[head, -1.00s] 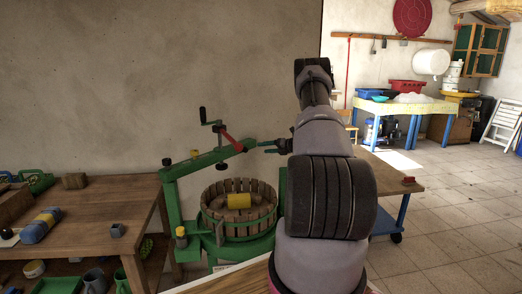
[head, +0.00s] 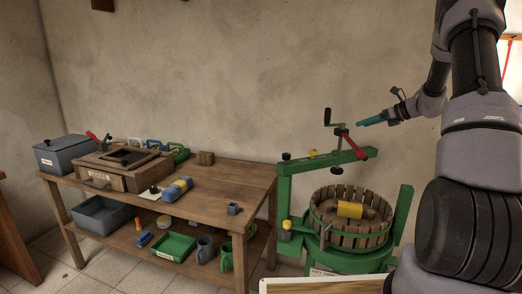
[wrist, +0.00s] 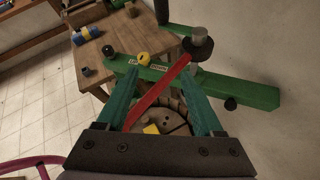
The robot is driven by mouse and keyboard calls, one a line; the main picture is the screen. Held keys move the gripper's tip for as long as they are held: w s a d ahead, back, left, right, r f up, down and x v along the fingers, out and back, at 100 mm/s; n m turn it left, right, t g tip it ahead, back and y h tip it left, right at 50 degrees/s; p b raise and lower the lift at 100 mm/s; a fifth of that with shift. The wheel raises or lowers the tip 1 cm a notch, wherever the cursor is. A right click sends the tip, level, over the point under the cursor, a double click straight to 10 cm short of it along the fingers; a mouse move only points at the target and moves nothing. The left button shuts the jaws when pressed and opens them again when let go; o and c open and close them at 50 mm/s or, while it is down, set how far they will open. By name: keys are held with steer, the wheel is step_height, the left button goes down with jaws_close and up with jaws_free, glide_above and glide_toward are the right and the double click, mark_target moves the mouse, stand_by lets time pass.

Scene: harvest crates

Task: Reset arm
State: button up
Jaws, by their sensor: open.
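My arm stands at the right of the head view, raised in front of the wall. My gripper (head: 374,120) points left at its end, with teal fingers, and appears just right of the press's crank. In the wrist view my gripper (wrist: 157,76) has its two fingers apart with nothing held between them. Beyond the fingers are the press's red lever (wrist: 158,93) and green beam (wrist: 235,90). The green press (head: 330,163) has a slatted wooden basket (head: 334,232) with a yellow block (head: 350,210) in it.
A wooden workbench (head: 235,182) stands left of the press. It bears a grey bin (head: 62,158), a wooden box (head: 113,180) and a blue-yellow bundle (head: 177,189). Its lower shelf holds a green tray (head: 174,246) and cups.

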steer(key=s+a+r+n+g+h, duration=0.1)
steer(key=s+a+r+n+g, duration=0.1)
steer(key=s+a+r+n, duration=0.65)
steer(key=s+a+r+n+g+h, duration=0.15)
steer(key=s+a+r+n, duration=0.4)
steer(key=s, duration=0.55)
steer(key=s+a+r+n+t+h, duration=0.1)
steer(key=s+n, duration=0.4)
steer(key=s, duration=0.6)
steer(key=s+a+r+n+t+h, duration=0.1)
steer(key=s+a+n+h, duration=0.1)
steer(key=s+n, duration=0.4)
steer(key=s+h, duration=0.1)
steer(key=s, duration=0.3)
steer(key=shift+s+a, duration=0.3)
steer(key=shift+s, duration=0.05)
steer(key=shift+h, duration=0.25)
